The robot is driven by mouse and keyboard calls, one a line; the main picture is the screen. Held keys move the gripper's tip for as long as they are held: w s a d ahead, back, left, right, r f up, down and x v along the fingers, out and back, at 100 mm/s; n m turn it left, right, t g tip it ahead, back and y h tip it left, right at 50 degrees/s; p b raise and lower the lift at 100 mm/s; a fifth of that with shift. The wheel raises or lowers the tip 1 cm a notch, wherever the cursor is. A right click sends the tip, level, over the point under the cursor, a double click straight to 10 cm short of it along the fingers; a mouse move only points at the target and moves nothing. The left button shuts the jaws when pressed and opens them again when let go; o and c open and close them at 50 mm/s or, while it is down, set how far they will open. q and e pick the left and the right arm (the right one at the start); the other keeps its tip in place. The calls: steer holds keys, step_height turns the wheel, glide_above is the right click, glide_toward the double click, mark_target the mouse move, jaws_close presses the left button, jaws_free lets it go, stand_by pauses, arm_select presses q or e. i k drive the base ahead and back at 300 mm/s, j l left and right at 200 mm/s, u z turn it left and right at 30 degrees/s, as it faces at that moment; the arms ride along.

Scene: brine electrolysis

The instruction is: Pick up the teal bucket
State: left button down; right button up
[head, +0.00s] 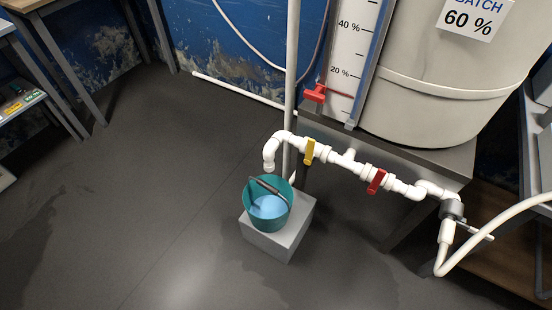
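The teal bucket (262,217) stands upright on a small grey block (280,240) in the head view. It holds light blue liquid (269,207). Its handle with a dark grip (267,184) lies across the top of the bucket. The open end of a white pipe spout (269,165) hangs just above the bucket's far rim. Neither of my grippers shows in this view.
A large pale tank (430,85) stands on a grey stand behind the bucket. White piping with a yellow valve handle (310,152) and a red valve handle (376,182) runs to the right. A vertical pipe (292,70) rises behind the bucket. Floor left and front is clear.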

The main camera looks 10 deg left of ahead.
mark_target(268, 199)
steer(key=i+j, duration=0.1)
steer(key=j, duration=0.25)
steer(key=i+j, duration=0.1)
steer(key=j, duration=0.3)
steer(key=i+j+z, duration=0.1)
steer(key=j, duration=0.25)
steer(key=i+j, duration=0.15)
steer(key=j, duration=0.25)
